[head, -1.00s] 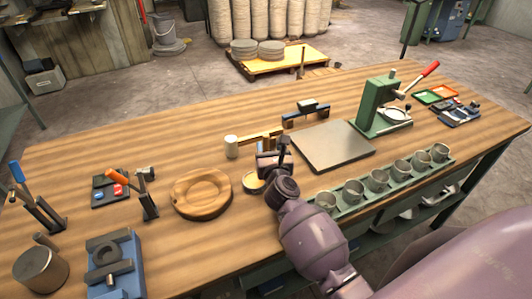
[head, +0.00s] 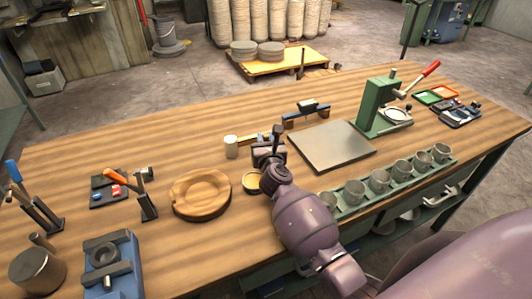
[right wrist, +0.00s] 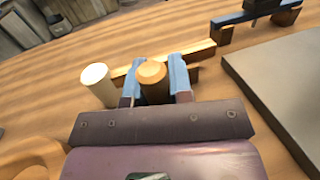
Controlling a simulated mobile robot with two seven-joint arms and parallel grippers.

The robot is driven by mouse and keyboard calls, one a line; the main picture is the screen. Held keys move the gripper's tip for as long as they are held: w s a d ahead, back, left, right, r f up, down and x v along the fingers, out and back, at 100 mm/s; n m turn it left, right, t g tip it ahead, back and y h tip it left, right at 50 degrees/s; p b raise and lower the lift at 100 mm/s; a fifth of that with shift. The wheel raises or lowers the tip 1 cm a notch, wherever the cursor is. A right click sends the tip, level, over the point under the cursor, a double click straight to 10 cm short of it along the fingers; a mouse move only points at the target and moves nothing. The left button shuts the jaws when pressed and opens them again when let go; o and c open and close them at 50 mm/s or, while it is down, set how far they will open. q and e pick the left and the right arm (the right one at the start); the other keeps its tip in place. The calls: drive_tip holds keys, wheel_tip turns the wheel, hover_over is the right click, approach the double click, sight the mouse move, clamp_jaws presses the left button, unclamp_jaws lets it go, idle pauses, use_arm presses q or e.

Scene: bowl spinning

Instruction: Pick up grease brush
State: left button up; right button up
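My right gripper (head: 267,150) is over the middle of the workbench, behind the small round tin (head: 252,182). In the right wrist view its two blue-padded fingers (right wrist: 155,78) are closed in on both sides of an upright handle with a wooden, faceted end, which I take to be the grease brush (right wrist: 151,72). In the head view the brush shows only as a dark upright piece (head: 276,133) at the gripper. Its lower end is hidden. My left gripper is not in view.
A white cylinder (head: 231,147) and a wooden bar (head: 249,138) are close behind the gripper. A wooden ring dish (head: 201,193) lies left. A grey slab (head: 332,145), a row of cups (head: 378,181) and a green press (head: 378,108) stand right. The bench's back left is clear.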

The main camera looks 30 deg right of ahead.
clamp_jaws()
drive_tip(key=shift+r, duration=0.1)
wheel_tip(320, 180, up, 19)
drive_tip(key=p, duration=0.6)
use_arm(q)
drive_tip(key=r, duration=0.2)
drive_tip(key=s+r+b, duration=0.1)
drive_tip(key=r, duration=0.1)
use_arm(e)
drive_tip(key=s+a+f+m, duration=0.2)
drive_tip(key=s+f, duration=0.1)
drive_tip(key=f, duration=0.2)
drive_tip(key=s+a+f+m+g, duration=0.1)
drive_tip(key=s+a+f, duration=0.1)
drive_tip(key=f, duration=0.3)
drive_tip(key=shift+s+f+m+y, duration=0.25)
drive_tip(key=shift+s+m+y, duration=0.05)
drive_tip(key=shift+s+m, duration=0.1)
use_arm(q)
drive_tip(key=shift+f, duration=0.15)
use_arm(e)
drive_tip(key=shift+f, duration=0.1)
